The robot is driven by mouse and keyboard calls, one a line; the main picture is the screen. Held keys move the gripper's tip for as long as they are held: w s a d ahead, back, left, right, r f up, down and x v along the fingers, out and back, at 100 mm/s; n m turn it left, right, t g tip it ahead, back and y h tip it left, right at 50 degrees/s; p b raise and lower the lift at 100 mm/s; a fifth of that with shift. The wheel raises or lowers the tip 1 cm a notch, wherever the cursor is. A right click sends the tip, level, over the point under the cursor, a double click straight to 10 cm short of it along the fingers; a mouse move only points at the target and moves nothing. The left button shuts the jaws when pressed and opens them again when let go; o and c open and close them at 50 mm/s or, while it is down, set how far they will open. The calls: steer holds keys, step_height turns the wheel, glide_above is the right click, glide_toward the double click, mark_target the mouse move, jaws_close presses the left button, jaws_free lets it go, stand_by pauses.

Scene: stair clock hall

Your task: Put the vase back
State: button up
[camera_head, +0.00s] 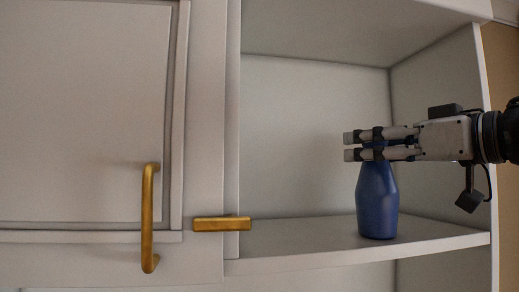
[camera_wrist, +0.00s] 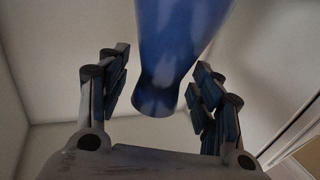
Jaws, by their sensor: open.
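A blue vase (camera_head: 377,200) stands upright on the cabinet shelf (camera_head: 310,240), with its base on the board. My gripper (camera_head: 362,146) reaches in from the right at the height of the vase's neck and hides the top of the vase. In the wrist view the vase (camera_wrist: 180,45) lies between the two fingers of my gripper (camera_wrist: 160,85). The fingers are open, with a gap showing on each side of the vase.
A white cabinet door (camera_head: 85,110) with a brass pull handle (camera_head: 149,218) is at the left. A brass latch (camera_head: 222,223) sits at the opening's left edge. The shelf left of the vase is bare. The cabinet's right side wall (camera_head: 440,85) is close to my gripper.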

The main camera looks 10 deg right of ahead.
steer(key=b+v, duration=0.1)
steer(key=v, duration=1.1)
steer(key=shift+r, duration=0.1)
